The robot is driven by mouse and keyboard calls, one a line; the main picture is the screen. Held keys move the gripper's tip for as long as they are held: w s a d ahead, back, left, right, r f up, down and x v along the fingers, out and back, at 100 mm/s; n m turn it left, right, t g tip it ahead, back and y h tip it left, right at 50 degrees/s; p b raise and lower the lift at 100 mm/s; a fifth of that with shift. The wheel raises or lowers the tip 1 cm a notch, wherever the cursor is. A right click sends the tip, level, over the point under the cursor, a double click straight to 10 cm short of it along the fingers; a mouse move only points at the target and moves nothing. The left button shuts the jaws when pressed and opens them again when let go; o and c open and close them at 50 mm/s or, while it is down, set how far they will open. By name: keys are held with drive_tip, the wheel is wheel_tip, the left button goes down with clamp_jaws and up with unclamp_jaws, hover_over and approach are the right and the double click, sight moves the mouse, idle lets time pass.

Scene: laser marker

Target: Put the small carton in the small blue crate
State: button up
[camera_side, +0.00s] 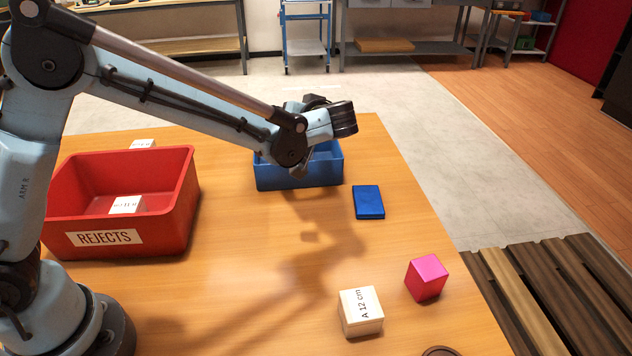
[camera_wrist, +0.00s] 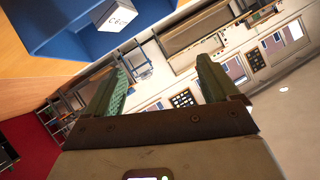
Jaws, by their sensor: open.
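The small blue crate (camera_side: 315,178) stands on the table behind my forearm, which hides part of it. In the wrist view the blue crate (camera_wrist: 65,38) shows at the top left, with a small white carton (camera_wrist: 116,16) in it marked "C 6"; the rest of its label is cut off. This carton is hidden in the side view. In the side view my wrist is over the crate area, and the fingers cannot be made out clearly.
A red REJECTS crate (camera_side: 178,215) at left holds a white carton (camera_side: 126,205); another white box (camera_side: 142,144) shows behind its rim. A flat blue block (camera_side: 368,202), a carton marked "A 12 cm" (camera_side: 360,318) and a pink cube (camera_side: 427,277) lie right. The middle table is clear.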

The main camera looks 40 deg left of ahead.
drive_tip(key=s+m+t+h, duration=0.1)
drive_tip(key=s+m+h, duration=0.6)
drive_tip(key=s, duration=1.3)
drive_tip(key=h, duration=0.4)
drive_tip(key=shift+s+a+m, duration=0.3)
drive_tip(key=shift+s+m, duration=0.1)
